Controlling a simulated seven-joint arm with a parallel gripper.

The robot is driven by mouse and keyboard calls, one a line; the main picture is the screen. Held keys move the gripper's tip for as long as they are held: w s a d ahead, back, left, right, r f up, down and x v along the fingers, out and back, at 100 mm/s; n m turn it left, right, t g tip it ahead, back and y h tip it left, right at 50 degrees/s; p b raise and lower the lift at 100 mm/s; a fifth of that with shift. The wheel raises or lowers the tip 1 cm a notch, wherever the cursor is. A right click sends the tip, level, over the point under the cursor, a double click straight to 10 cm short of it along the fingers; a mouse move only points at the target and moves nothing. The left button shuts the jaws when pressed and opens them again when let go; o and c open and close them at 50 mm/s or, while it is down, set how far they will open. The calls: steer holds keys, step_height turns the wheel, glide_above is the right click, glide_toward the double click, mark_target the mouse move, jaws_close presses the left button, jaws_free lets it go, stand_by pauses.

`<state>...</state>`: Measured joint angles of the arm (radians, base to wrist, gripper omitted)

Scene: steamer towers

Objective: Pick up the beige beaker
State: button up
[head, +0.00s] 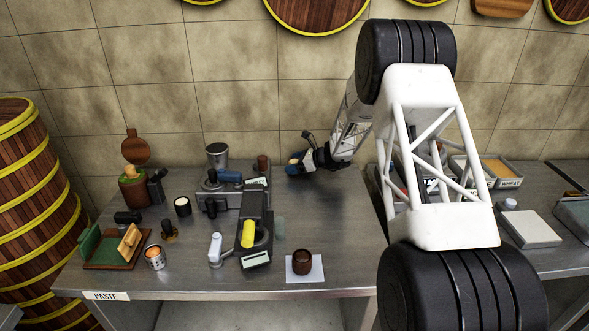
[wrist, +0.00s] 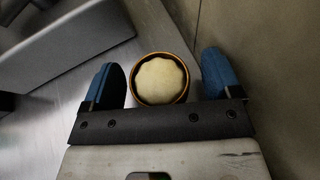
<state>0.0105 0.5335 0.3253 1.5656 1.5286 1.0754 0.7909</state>
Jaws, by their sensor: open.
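A round beaker with an orange-brown rim and a pale beige, lumpy top (wrist: 160,80) stands between the two blue fingers of my open gripper (wrist: 163,82) in the wrist view. A gap shows on each side of it, so neither finger appears to touch it. In the head view my gripper (head: 302,163) is low over the back of the metal table, near the tiled wall. Only a small beige-orange part of the beaker (head: 293,159) shows there beside the fingers; the rest is hidden.
A grey machine (head: 253,225) with a yellow part stands left of my gripper. A brown cup (head: 302,262) sits on a white square in front. Other cups and tools crowd the table's left. Bare metal table (head: 330,215) lies in front of my gripper; the wall is close behind.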

mark_target(295, 162)
steer(key=c, duration=1.2)
steer(key=shift+r, duration=0.2)
steer(key=shift+r, duration=0.55)
steer(key=shift+s+d+r, duration=0.1)
steer(key=shift+s+r, duration=0.1)
steer(key=shift+r, duration=0.4)
steer(key=shift+s+r, duration=0.2)
steer(key=shift+r, duration=0.35)
steer(key=s, duration=0.5)
steer(key=s+d+r, duration=0.1)
steer(key=s, duration=0.4)
steer(key=s+d, duration=0.1)
steer(key=s, duration=0.4)
steer(key=shift+d+r, duration=0.1)
steer(key=shift+r, duration=0.05)
